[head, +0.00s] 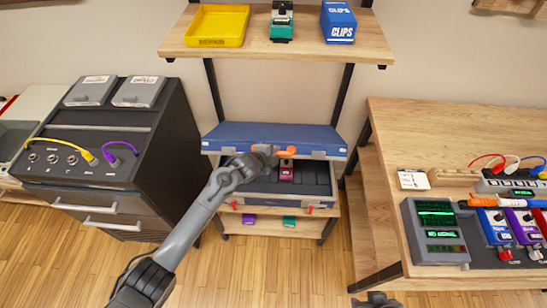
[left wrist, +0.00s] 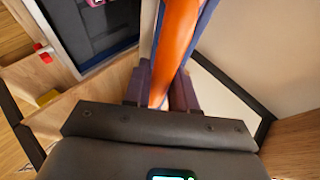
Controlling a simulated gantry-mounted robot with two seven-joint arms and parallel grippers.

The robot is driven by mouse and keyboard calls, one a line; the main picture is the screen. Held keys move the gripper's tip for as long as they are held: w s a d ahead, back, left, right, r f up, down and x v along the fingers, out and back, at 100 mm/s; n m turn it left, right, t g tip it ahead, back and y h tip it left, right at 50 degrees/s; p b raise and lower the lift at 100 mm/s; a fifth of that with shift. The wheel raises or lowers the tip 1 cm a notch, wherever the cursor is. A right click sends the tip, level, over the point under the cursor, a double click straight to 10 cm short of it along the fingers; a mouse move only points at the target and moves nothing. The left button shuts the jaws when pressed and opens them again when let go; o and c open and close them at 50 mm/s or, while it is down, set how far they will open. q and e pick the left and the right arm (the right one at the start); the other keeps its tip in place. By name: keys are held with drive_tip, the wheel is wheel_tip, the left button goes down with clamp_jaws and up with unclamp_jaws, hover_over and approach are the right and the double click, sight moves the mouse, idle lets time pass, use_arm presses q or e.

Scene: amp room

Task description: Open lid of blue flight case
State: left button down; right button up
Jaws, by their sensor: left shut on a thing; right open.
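The blue flight case (head: 325,195) sits on a wooden shelf in the middle of the head view. Its blue lid (head: 240,134) is partly raised, and a dark interior with a dark red pedal (head: 286,173) shows under it. My left gripper (head: 275,151) is at the lid's front edge, shut on an orange handle (head: 289,153). In the left wrist view the orange handle (left wrist: 178,45) runs between the fingers, with the case interior at upper left. My right gripper (head: 377,300) shows only in part at the bottom edge of the head view, empty and away from the case.
An upper shelf (head: 290,47) above the case holds a yellow tray (head: 217,26), a green pedal (head: 282,22) and a blue clips box (head: 338,22). A dark cabinet (head: 110,130) stands left, a wooden desk (head: 440,130) with pedals right. Floor in front is clear.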

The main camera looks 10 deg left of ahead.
use_arm(q)
drive_tip(key=c, duration=1.1)
unclamp_jaws()
drive_tip(key=shift+c, duration=0.2)
drive_tip(key=shift+o, duration=0.6)
drive_tip(key=shift+w, duration=0.1)
drive_tip(key=shift+r, duration=0.1)
drive_tip(key=shift+s+a+r+p, duration=0.2)
drive_tip(key=shift+s+r+p, duration=0.1)
drive_tip(key=shift+s+r, duration=0.15)
drive_tip(key=p+v, duration=0.2)
drive_tip(key=v, duration=0.7)
drive_tip(key=shift+s, duration=0.3)
